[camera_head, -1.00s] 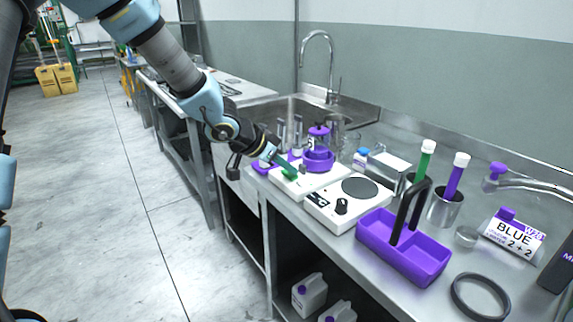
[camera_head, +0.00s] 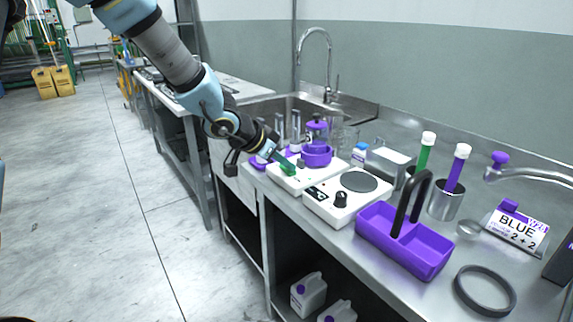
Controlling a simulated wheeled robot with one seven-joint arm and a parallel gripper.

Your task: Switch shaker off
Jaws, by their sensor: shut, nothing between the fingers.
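A low white unit (camera_head: 318,176), which appears to be the shaker, stands on the steel counter with a purple vessel (camera_head: 317,156) on top. My gripper (camera_head: 287,168) reaches in from the upper left, tilted down, with green fingertips shut and empty. The fingertips are at the front left of the white unit, over or against its front controls. I cannot tell whether they touch it. The switch and any on/off mark are hidden or too small to read.
A white hotplate (camera_head: 341,205) with a round dark plate and black knob stands just right of the unit. A purple caddy (camera_head: 421,262) with a black handle is further right.

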